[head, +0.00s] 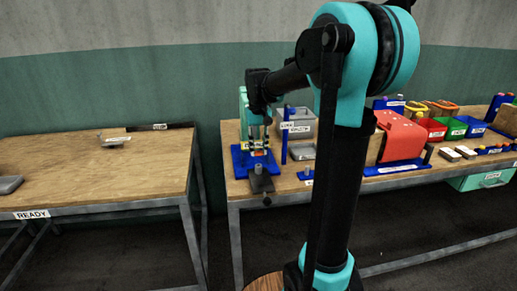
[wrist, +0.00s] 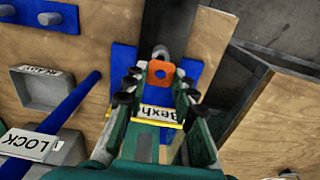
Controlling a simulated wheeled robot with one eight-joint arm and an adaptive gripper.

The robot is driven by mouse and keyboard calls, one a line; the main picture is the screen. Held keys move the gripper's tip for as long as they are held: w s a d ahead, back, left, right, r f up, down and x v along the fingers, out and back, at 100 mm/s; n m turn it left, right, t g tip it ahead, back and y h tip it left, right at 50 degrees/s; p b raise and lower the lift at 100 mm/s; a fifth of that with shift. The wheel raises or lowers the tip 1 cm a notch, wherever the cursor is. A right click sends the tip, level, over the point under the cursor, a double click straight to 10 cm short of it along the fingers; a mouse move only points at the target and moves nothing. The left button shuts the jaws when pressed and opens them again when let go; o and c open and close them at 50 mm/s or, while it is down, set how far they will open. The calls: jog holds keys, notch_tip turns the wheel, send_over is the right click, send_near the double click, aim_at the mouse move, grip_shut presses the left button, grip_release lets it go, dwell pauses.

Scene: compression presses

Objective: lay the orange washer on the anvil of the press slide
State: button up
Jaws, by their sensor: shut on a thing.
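The orange washer (wrist: 160,73) is a squarish orange piece with a round hole, held between the fingertips of my gripper (wrist: 158,76). My gripper also shows in the head view (head: 257,143), over the press, where the washer is hard to make out. The press slide (head: 262,184) is dark and sticks out at the front of the blue press base (head: 240,160). Its grey round anvil (head: 258,169) stands upright on it. In the wrist view the anvil (wrist: 160,51) shows just beyond the washer, partly hidden. I cannot tell whether they touch.
A blue post with a LOCK label (head: 284,135) stands close right of the press. A grey bin (head: 302,130), a red sloped stand (head: 401,138) and coloured bins (head: 452,128) are farther right. A separate READY table (head: 90,170) stands left, across a gap.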

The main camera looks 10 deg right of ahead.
jog(key=shift+f, duration=0.1)
dwell(0.3)
jog(key=shift+f, duration=2.25)
jog(key=shift+f, duration=0.15)
dwell(0.5)
jog(key=o, duration=0.7)
jog(key=shift+o, duration=0.2)
